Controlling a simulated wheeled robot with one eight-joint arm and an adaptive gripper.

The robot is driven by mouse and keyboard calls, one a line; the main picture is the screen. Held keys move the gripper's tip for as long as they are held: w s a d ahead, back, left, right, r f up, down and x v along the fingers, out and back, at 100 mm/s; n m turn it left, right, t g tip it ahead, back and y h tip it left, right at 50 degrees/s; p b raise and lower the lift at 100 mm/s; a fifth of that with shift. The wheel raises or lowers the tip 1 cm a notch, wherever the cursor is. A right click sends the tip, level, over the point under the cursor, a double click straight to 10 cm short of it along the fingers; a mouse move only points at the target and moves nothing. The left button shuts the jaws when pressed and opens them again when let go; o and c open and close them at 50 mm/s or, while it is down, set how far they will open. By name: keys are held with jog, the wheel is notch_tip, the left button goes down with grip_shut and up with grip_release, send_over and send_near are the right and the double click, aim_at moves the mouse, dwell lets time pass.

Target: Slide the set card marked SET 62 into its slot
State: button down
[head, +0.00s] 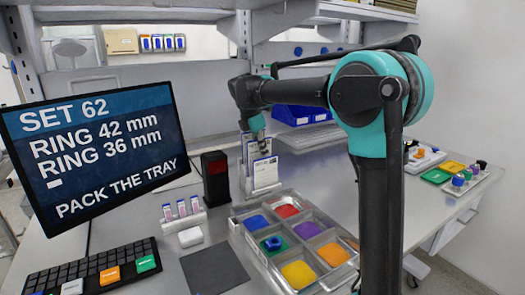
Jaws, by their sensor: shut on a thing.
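My gripper (257,137) is at the back middle of the bench, above a light card holder (265,190). It is shut on a white set card (263,150), small in this view. The card's marking is too small to read. A larger white card face (265,173) with a blue mark shows just below, at the holder. I cannot tell whether the held card touches the holder or is inside a slot. The screen (95,150) at the left reads SET 62, RING 42 mm, RING 36 mm, PACK THE TRAY.
A black and red box (215,178) stands close left of the holder. In front lies a metal tray (240,228) with coloured compartments, a blue ring (273,243) in one. Small labelled vials (182,209), a dark mat (213,270) and a keyboard (95,272) lie left. Blue bins (300,114) stand behind.

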jog(key=shift+f, duration=0.7)
dwell(0.4)
jog(key=c, duration=1.1)
grip_release()
jog(key=shift+o, duration=0.2)
jog(key=shift+r, duration=0.1)
jog(key=shift+r, duration=4.4)
